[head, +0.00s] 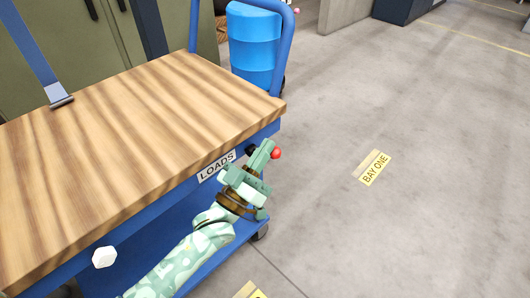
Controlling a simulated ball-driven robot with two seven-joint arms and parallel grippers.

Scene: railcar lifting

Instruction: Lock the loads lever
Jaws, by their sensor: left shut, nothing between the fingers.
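The loads lever shows a small red knob (276,153) just past the right edge of the cart, at the fingertips of my left gripper (264,154). The rest of the lever is mostly hidden behind the gripper. The left gripper is shut with nothing between its fingers, close beside the knob; I cannot tell if they touch. A white "LOADS" label (216,166) is on the cart's front edge, left of the gripper. The blue cart (180,212) has a striped wooden top (130,135). My right gripper is not in view.
A blue barrel (254,45) stands behind the cart's blue handle (288,50). Olive cabinets (45,50) stand at the back left. A white knob (104,257) sits at the cart's front left.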

